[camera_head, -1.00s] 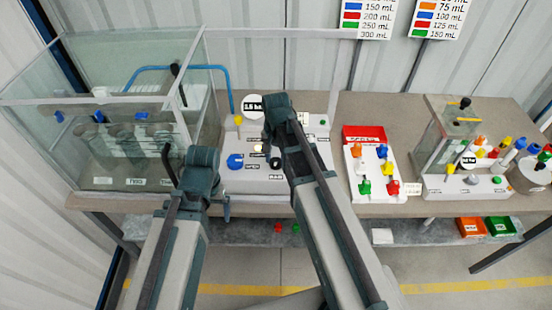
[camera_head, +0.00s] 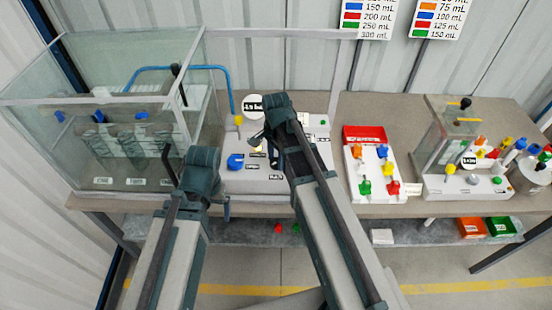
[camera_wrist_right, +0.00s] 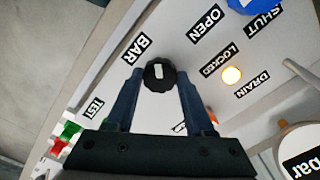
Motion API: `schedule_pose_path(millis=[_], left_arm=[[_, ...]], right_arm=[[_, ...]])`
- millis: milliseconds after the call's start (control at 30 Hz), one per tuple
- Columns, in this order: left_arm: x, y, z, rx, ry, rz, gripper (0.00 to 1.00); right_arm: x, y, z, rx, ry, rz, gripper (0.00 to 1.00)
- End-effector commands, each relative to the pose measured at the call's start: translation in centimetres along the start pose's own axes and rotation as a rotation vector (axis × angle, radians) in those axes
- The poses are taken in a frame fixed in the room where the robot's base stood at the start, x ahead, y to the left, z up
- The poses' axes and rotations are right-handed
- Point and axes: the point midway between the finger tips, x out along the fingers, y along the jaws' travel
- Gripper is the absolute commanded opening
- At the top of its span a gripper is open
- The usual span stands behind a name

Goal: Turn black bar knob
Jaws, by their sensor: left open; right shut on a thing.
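The black bar knob (camera_wrist_right: 160,74) shows in the right wrist view, beside the BAR label on the white panel. It is round and ridged, with a pale mark on its face. My right gripper (camera_wrist_right: 160,90) has its two fingers on either side of it and is shut on it. In the head view this gripper (camera_head: 268,142) is over the white panel (camera_head: 248,180), and the arm hides the knob there. My left gripper (camera_head: 222,205) is open and empty in front of the panel's left end, near the table's front edge.
A blue knob (camera_head: 235,162) and a lit yellow lamp (camera_wrist_right: 231,75) are on the panel. A round gauge (camera_head: 252,105) stands behind. A glass tank (camera_head: 120,120) is at the left. A white board with coloured knobs (camera_head: 354,186) is at the right.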

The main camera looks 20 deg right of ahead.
Motion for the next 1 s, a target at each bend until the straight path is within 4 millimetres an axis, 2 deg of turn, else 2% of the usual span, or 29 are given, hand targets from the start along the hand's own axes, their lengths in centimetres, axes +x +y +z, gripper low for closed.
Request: schedule_pose_path(millis=[367,400,533,1000], left_arm=[[0.01,0.0,0.0,0.0,0.0,0.0,0.96],[0.01,0.0,0.0,0.0,0.0,0.0,0.96],[0.01,0.0,0.0,0.0,0.0,0.0,0.96],[-0.57,-0.05,0.03,0.0,0.0,0.0,0.96]], right_arm=[[0.01,0.0,0.0,0.003,0.0,0.0,0.0],[0.01,0.0,0.0,0.003,0.0,0.0,0.59],[0.01,0.0,0.0,0.003,0.0,0.0,0.82],[-0.57,0.0,-0.01,0.002,0.0,0.0,0.83]])
